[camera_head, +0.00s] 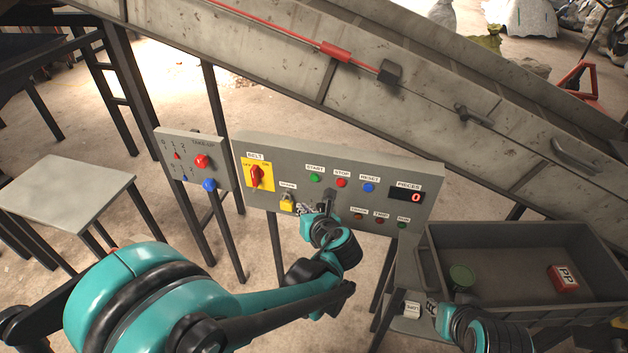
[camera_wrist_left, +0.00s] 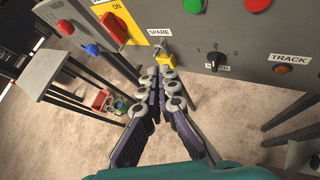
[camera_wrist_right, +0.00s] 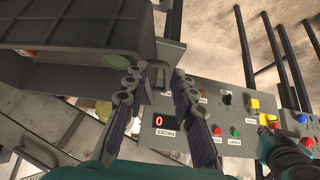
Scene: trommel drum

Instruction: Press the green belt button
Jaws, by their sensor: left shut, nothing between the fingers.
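The green button (camera_head: 314,178), labelled START, is on the grey belt control panel (camera_head: 262,207), left of the red STOP button (camera_head: 341,183). It shows at the top edge of the left wrist view (camera_wrist_left: 257,5) and also in the right wrist view (camera_wrist_right: 235,132). My left gripper (camera_head: 308,211) is shut and empty, in front of the panel and below the green button. In the left wrist view its fingertips (camera_wrist_left: 160,76) overlap the area by the yellow padlock. My right gripper (camera_wrist_right: 156,76) is open and empty near the grey bin.
The panel also bears a red rotary switch (camera_head: 257,176), a yellow padlock (camera_head: 287,203), a blue RESET button (camera_head: 368,187) and a PIECES display (camera_head: 405,197) reading 0. A grey bin (camera_head: 434,262) holds a red-and-white PP block (camera_head: 563,278). A small table (camera_head: 65,192) stands left.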

